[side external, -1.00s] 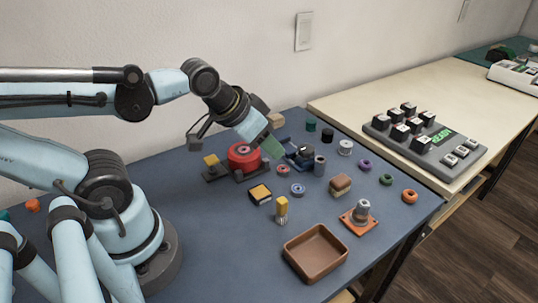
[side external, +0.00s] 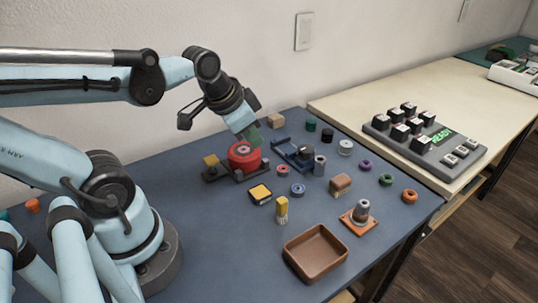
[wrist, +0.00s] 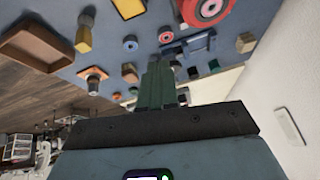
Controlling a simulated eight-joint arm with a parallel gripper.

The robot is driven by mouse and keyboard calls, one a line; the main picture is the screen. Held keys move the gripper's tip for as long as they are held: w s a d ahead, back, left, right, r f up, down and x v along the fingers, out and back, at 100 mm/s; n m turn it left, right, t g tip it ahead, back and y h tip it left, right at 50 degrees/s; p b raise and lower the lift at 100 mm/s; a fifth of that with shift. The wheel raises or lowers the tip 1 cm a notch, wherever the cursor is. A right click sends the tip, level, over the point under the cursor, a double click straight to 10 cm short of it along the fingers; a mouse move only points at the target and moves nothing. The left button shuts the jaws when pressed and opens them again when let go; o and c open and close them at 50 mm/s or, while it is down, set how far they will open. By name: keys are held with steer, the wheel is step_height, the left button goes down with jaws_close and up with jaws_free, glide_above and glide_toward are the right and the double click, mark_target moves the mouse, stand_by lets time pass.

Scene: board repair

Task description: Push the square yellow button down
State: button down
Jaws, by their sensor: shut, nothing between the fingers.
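The square yellow button (side external: 260,193) sits on a dark block on the blue mat, left of the centre. Its yellow top faces up and nothing touches it. My gripper (side external: 252,137) has green fingers, pointing down and right, near the top of the red round part (side external: 244,157), up and left of the button in the picture. In the wrist view my gripper (wrist: 158,68) shows its fingers together and empty.
A yellow peg (side external: 282,209), a brown tray (side external: 316,253) and a bolt on an orange plate (side external: 361,214) lie nearer the front. A blue fixture (side external: 297,153) and several small rings stand to the right.

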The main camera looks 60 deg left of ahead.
mark_target(210, 159)
steer(key=s+a+m+g+h, duration=0.1)
steer(key=s+a+m+g, duration=0.3)
steer(key=a, duration=0.7)
steer(key=shift+s+a+f+m+g, duration=0.25)
steer(key=shift+s+a+m+g, duration=0.15)
steer(key=shift+s+m, duration=0.9)
steer(key=shift+w+f, duration=0.1)
steer(key=shift+w+d+f, duration=0.15)
steer(key=shift+f, duration=1.55)
steer(key=shift+w+d+f, duration=0.1)
steer(key=shift+f, duration=1.55)
step_height(210, 159, down, 2)
steer(key=shift+f, duration=0.1)
steer(key=shift+s+a+r, duration=0.3)
steer(key=shift+s+a, duration=0.2)
steer(key=shift+s, duration=0.1)
steer(key=shift+s+a+r, duration=0.3)
steer(key=shift+s+a, duration=0.2)
steer(key=shift+s, duration=0.05)
steer(key=shift+r, duration=0.15)
